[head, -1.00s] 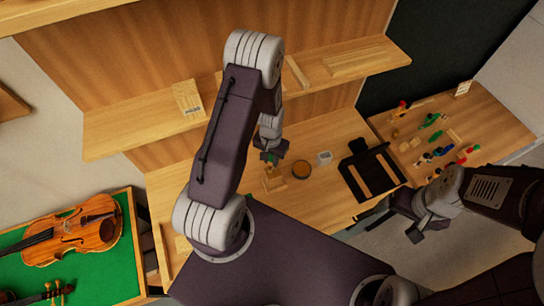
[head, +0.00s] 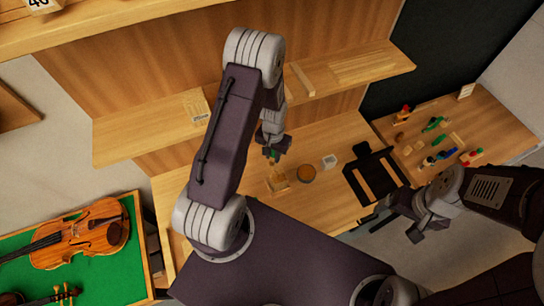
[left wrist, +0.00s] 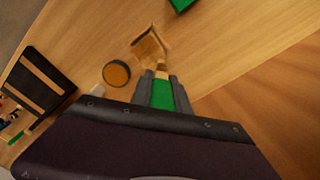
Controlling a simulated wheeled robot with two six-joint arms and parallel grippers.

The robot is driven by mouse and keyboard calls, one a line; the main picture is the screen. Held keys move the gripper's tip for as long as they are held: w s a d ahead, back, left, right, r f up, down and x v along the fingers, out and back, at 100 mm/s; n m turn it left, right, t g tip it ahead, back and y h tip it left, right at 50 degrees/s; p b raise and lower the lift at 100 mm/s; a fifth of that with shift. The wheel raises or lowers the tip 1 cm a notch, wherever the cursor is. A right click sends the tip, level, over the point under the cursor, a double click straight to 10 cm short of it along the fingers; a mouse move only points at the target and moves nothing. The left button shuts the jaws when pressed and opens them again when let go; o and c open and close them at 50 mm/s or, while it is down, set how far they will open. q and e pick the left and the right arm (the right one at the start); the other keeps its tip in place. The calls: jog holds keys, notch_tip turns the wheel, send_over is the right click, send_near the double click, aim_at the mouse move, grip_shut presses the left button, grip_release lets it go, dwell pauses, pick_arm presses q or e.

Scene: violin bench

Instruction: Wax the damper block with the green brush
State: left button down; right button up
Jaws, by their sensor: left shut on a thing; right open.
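My left gripper (head: 275,152) is shut on the green brush (left wrist: 162,95), whose green handle shows between the fingers in the left wrist view. The brush's pale tip (left wrist: 161,74) points toward a small light wooden block (head: 278,185), likely the damper block, on the bench. The block also shows in the left wrist view (left wrist: 150,46), just beyond the tip. I cannot tell whether they touch. A round dark-rimmed tin with amber contents (head: 306,173) stands right of the block. My right gripper (head: 428,226) is open and empty, off the bench's right front.
A small white box (head: 329,161) and a black frame-like stand (head: 372,177) lie right of the tin. A side table (head: 470,120) holds several small coloured items. A violin (head: 82,238) lies on green cloth at the left. A shelf (head: 150,125) overhangs the bench.

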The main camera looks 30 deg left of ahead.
pick_arm(q)
notch_tip(320, 180, up, 2)
jog(key=shift+a+r+p, duration=0.1)
jog(key=shift+p, duration=0.5)
notch_tip(320, 180, up, 2)
jog(key=shift+w+p, duration=0.1)
jog(key=shift+p, duration=0.75)
jog(key=shift+r, duration=0.3)
jog(key=shift+r+p, duration=0.2)
jog(key=shift+p, duration=0.15)
jog(key=shift+f, duration=0.1)
